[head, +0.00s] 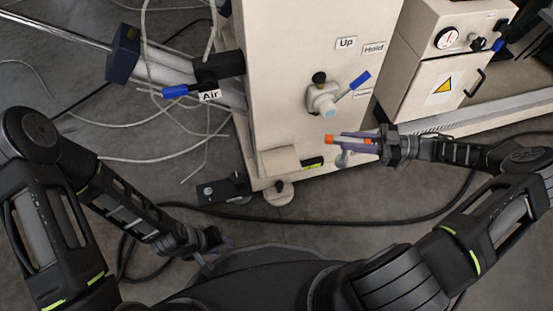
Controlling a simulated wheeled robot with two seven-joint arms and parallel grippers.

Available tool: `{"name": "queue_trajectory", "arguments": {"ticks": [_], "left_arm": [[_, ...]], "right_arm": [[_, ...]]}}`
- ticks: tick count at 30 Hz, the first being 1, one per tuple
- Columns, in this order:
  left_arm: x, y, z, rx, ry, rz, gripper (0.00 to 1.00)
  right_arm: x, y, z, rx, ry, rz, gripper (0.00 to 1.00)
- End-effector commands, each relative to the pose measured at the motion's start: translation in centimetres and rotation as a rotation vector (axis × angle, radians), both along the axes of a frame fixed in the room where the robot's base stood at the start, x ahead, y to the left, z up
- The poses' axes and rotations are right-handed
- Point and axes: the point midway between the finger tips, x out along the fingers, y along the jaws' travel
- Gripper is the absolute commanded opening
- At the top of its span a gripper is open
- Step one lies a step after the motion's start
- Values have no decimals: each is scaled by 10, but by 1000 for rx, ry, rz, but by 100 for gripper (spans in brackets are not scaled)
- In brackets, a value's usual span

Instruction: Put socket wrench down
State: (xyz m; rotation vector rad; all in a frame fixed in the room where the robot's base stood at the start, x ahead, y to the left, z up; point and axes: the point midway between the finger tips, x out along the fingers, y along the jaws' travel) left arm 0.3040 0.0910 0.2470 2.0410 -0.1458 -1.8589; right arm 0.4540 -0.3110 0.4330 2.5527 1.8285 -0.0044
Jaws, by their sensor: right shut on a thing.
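My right gripper (352,139) reaches in from the right, in front of the lower right part of the cream machine housing. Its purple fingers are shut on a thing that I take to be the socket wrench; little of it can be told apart. Orange parts show at the fingers, and a small pale grey piece (343,158) shows just below them. My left gripper (222,245) is low at the left of centre, close to my base. It is small and dark, and its opening cannot be made out.
The cream housing (290,70) carries a blue-handled valve (360,80) and a ledge with a black and yellow-green item (313,162). An "Air" valve (175,91) with loose hoses is at the left. A cabinet (440,60) stands at the upper right. A black cable crosses the floor.

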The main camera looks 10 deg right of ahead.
Motion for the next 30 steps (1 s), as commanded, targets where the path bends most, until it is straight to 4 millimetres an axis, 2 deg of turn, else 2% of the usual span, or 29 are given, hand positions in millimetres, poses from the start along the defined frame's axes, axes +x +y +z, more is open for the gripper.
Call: {"name": "queue_trajectory", "arguments": {"ticks": [5,11,24,30], "left_arm": [[0,0,-1,0,0,0,36],[1,0,-7,0,-2,2,36],[5,-1,-32,3,-13,7,36],[6,-1,-35,4,-16,8,36]], "right_arm": [[1,5,1,1,-1,5,0],[9,28,0,-1,-1,9,0],[39,115,-2,3,-2,3,0],[46,134,0,2,-2,1,0]]}}
